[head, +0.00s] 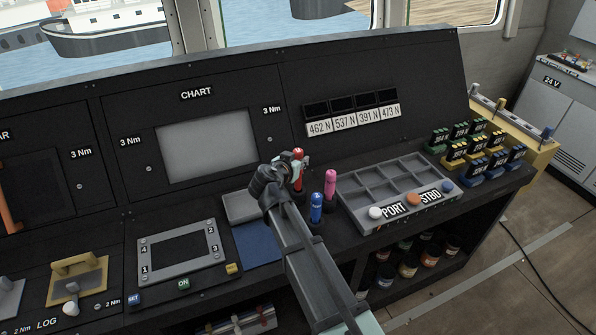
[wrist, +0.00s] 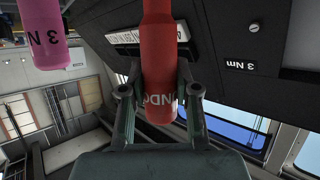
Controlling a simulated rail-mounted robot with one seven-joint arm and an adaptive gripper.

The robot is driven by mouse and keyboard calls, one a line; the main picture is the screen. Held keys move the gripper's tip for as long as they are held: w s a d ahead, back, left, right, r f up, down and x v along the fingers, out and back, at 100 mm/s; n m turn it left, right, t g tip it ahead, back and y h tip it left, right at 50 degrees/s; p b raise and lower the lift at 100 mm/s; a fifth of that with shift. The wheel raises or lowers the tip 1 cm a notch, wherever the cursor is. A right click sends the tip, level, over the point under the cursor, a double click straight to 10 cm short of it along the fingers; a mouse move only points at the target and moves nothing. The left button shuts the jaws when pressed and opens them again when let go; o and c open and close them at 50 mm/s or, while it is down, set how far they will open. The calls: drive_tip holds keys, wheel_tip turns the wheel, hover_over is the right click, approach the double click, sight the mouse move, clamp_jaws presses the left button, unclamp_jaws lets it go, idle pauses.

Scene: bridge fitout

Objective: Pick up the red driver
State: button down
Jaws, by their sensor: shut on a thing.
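The red driver (head: 298,157) is at the end of my arm in the head view, upright beside the blue and pink drivers. My gripper (head: 291,170) is shut on it. In the wrist view the red driver (wrist: 159,50) lies between the two fingers of my gripper (wrist: 160,88), with part of its white lettering showing.
The blue driver (head: 316,208) and the pink driver (head: 330,184) stand close on the right; the pink one also shows in the wrist view (wrist: 42,32). A grey compartment tray (head: 352,192) lies further right. The sloped console panel (head: 285,115) rises behind.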

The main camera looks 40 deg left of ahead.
wheel_tip(320, 180, up, 14)
drive_tip(key=b, duration=0.3)
drive_tip(key=shift+r, duration=0.2)
drive_tip(key=c, duration=1.6)
unclamp_jaws()
clamp_jaws()
drive_tip(key=shift+s, duration=0.1)
